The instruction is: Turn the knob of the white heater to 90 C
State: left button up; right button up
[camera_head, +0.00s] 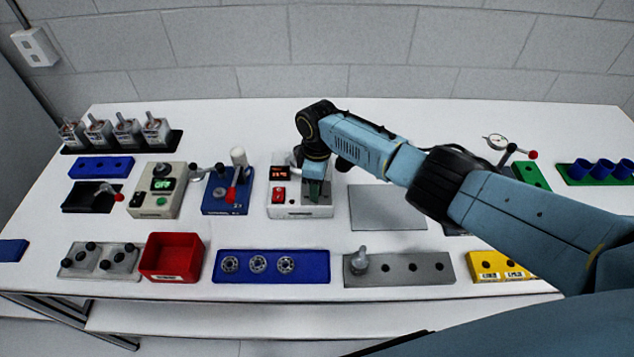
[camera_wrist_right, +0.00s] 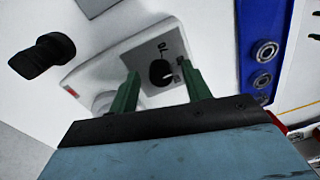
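The white heater (camera_head: 284,212) stands mid-table in the head view, with a red-lit display (camera_head: 280,173) and a red switch (camera_head: 279,194). The display digits are too small to read surely. My right gripper (camera_head: 315,196) points down over the heater's right part and hides the knob there. In the right wrist view, the heater's black knob (camera_wrist_right: 161,72) sits on a grey dial plate with partly readable numbers. The green fingers of my right gripper (camera_wrist_right: 160,88) stand apart on either side of the knob, with visible gaps. My left gripper is not in view.
A blue fixture with a red lever (camera_head: 228,195) stands left of the heater, a flat grey plate (camera_head: 388,207) right of it. In front lie a blue block with bearings (camera_head: 315,266), a red bin (camera_head: 172,257) and a grey block (camera_head: 398,268).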

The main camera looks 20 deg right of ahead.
notch_tip(320, 180, up, 13)
jog(key=shift+w+d+r, duration=0.15)
jog(key=shift+w+r, duration=0.05)
jog(key=shift+w, duration=0.05)
dwell(0.4)
dwell(0.4)
